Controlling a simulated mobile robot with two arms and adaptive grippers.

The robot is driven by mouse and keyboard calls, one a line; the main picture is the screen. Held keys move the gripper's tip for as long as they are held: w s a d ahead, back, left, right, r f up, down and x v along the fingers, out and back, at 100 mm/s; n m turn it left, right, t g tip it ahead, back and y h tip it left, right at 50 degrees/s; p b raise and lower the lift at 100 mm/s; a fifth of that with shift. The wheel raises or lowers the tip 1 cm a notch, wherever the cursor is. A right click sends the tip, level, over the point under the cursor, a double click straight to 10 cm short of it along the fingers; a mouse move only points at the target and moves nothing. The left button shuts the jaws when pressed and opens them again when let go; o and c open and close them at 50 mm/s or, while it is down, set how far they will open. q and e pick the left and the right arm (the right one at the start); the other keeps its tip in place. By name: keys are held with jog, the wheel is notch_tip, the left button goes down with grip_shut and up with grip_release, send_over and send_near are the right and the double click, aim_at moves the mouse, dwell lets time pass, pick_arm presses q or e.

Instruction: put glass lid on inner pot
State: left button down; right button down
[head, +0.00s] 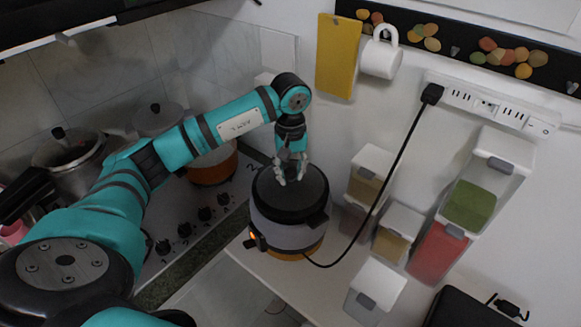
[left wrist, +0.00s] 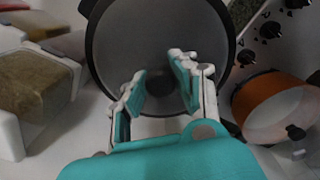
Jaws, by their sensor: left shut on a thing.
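The cooker (head: 287,235), grey with a black rim, stands on the white counter and holds the inner pot, whose inside is hidden. The glass lid (head: 312,190), dark grey and round, lies over the cooker's top. In the left wrist view the glass lid (left wrist: 150,35) fills a black ring, with a dark knob between my fingers. My left gripper (head: 291,175) points down over the lid's middle and is shut on its knob; its fingers also show in the left wrist view (left wrist: 160,85). Whether the lid sits fully flat on the rim I cannot tell. My right gripper is not in view.
A stove with knobs (head: 205,213), an orange pot (head: 213,170) and a pressure cooker (head: 75,160) are at left. Spice dispensers (head: 445,235) stand at right. A black cord (head: 385,180) runs from the wall socket strip (head: 490,104) to the cooker.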

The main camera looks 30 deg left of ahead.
aim_at(291, 170)
pick_arm(q)
jog(key=shift+f, duration=0.1)
jog(key=c, duration=1.1)
grip_release()
jog(key=shift+f, duration=0.1)
jog(key=shift+o, duration=0.3)
notch_tip(291, 170, up, 7)
jog(key=b, duration=0.3)
jog(key=shift+w+r+b, duration=0.1)
jog(key=shift+r+b, duration=0.1)
jog(key=shift+b, duration=0.15)
notch_tip(291, 170, up, 5)
jog(key=shift+f, duration=0.1)
jog(key=shift+f, duration=0.1)
